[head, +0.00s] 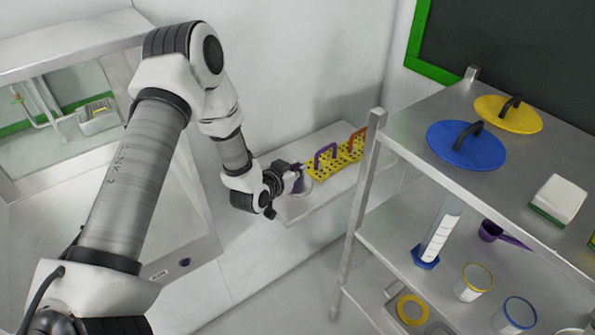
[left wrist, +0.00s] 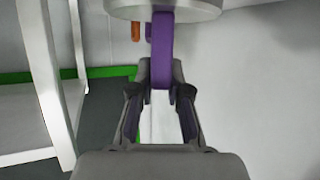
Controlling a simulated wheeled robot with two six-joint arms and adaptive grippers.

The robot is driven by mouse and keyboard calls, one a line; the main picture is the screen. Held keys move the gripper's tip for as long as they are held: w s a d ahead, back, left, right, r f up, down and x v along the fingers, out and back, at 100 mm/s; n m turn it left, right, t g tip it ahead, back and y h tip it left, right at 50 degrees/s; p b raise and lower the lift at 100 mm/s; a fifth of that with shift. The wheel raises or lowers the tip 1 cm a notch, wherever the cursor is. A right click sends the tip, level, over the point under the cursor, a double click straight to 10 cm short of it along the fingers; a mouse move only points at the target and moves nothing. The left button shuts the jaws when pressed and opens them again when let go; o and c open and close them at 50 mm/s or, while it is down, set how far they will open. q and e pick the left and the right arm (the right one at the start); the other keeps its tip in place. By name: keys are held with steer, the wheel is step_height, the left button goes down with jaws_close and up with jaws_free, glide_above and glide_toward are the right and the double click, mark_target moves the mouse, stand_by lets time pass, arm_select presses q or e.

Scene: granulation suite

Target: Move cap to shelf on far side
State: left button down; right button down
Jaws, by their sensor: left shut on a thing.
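The cap, a grey disc (left wrist: 190,11) with an upright purple handle (left wrist: 162,45), shows at the top of the left wrist view. In the head view the cap (head: 302,187) is partly hidden behind my left gripper (head: 293,177). My left gripper, also in the left wrist view (left wrist: 161,84), is shut on the purple handle. The cap is at the left end of the white wall shelf (head: 320,200); I cannot tell whether it touches the shelf. My right gripper is not in view.
A yellow perforated rack (head: 347,158) with purple and orange handles stands on the wall shelf, right of the cap. A metal rack (head: 400,131) at right holds a blue lid (head: 452,150), a yellow lid (head: 520,119) and vessels. A steel cabinet (head: 190,215) stands at left.

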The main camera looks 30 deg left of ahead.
arm_select(q)
steer(key=shift+w+a, duration=0.45)
steer(key=shift+w+a+f+b, duration=0.1)
steer(key=shift+f+b, duration=0.2)
steer(key=shift+f, duration=0.05)
step_height(320, 180, down, 3)
steer(key=shift+f+b, duration=0.1)
steer(key=shift+b, duration=1.05)
steer(key=shift+w, duration=0.1)
steer(key=c, duration=1.2)
jaws_free()
steer(key=shift+o, duration=0.3)
